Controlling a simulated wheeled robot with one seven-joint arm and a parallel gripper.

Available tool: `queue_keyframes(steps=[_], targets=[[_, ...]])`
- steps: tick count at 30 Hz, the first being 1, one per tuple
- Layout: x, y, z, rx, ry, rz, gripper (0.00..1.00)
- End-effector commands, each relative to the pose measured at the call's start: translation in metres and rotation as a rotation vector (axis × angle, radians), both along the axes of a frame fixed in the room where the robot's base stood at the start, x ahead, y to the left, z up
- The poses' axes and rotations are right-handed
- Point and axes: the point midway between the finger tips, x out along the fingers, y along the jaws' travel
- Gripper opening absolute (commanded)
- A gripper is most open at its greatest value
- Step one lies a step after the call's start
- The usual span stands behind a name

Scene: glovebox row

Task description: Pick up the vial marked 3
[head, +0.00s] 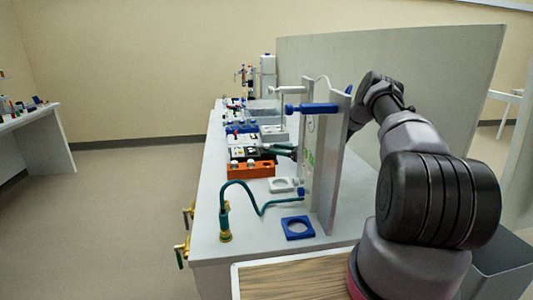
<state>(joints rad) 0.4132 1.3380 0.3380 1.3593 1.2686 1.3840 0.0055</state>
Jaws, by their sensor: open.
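An orange rack (251,171) stands on the long white bench, with several small white-capped vials (250,163) along its top. The vials are too small for me to read any number, so I cannot tell which one is marked 3. My arm rises at the right and its far part passes behind an upright grey panel (329,160). I cannot make out my gripper; the panel hides the end of the arm. A dark, slender shape (283,149) shows between the panel and the rack, and I cannot tell what it is.
On the bench (210,215), a green hose (249,189) curves from a brass fitting (225,235). A blue square holder (298,228) lies near the panel's foot. Blue items and bottles crowd the far end. A side table (40,135) stands at left; floor between is clear.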

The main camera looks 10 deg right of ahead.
Motion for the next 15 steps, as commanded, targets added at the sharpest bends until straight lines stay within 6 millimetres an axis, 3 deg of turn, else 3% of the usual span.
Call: queue_keyframes(steps=[6,13,15], targets=[[0.017,0.027,-0.001,-0.001,-0.001,0.001,0.7],[0.019,0.029,-0.001,-0.001,-0.001,0.0,0.7],[0.019,0.028,-0.001,-0.001,-0.001,0.0,0.43]])
